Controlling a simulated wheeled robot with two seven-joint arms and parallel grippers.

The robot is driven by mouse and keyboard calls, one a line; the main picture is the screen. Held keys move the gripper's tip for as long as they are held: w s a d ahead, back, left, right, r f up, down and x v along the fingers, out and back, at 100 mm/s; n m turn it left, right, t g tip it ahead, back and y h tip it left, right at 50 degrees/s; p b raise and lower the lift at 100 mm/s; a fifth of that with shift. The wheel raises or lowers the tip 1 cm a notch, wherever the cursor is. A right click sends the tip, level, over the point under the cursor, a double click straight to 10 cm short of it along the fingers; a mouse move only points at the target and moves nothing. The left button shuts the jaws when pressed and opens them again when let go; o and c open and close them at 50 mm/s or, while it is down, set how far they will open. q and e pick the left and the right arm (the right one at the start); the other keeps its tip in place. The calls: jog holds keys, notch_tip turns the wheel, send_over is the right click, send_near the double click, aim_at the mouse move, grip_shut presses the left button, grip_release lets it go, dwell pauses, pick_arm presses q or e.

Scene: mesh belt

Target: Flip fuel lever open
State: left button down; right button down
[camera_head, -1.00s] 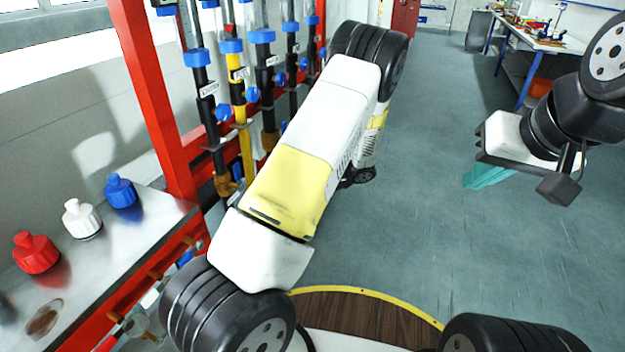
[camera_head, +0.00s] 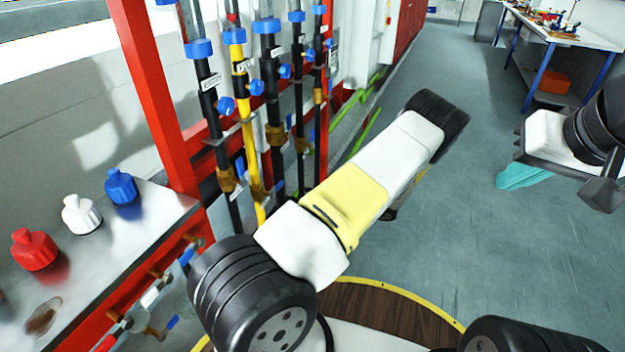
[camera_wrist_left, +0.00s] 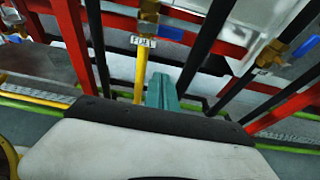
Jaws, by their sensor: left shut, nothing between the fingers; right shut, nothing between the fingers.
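The yellow pipe (camera_head: 247,130) stands among black pipes in the head view, with a brass valve (camera_head: 258,192) low on it. A blue lever handle (camera_head: 240,166) shows beside the pipe, but I cannot tell its exact setting. In the left wrist view the yellow pipe (camera_wrist_left: 140,76) carries a white label (camera_wrist_left: 143,41) and a brass fitting (camera_wrist_left: 149,12). My left gripper (camera_wrist_left: 161,90) has its teal fingers together, just right of the yellow pipe in that view; my arm hides it in the head view. My right gripper (camera_head: 525,175) is shut and empty over the floor.
Red frame posts (camera_head: 152,95) and several black pipes (camera_head: 270,80) crowd the left. A metal bench (camera_head: 150,225) holds red, white and blue bottles. A worktable (camera_head: 565,38) stands far right. The floor between is clear.

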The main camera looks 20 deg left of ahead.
aim_at(277, 189)
pick_arm(q)
jog(key=s+x, duration=0.1)
jog(key=x, duration=0.9)
jog(key=shift+w+d+r, duration=0.1)
jog(key=shift+w+r, duration=0.1)
jog(key=shift+r, duration=0.85)
jog(key=shift+w+d+r, duration=0.1)
jog(key=shift+w+r, duration=0.1)
jog(key=shift+r, duration=0.8)
jog(key=shift+w, duration=0.1)
jog(key=shift+r, duration=0.15)
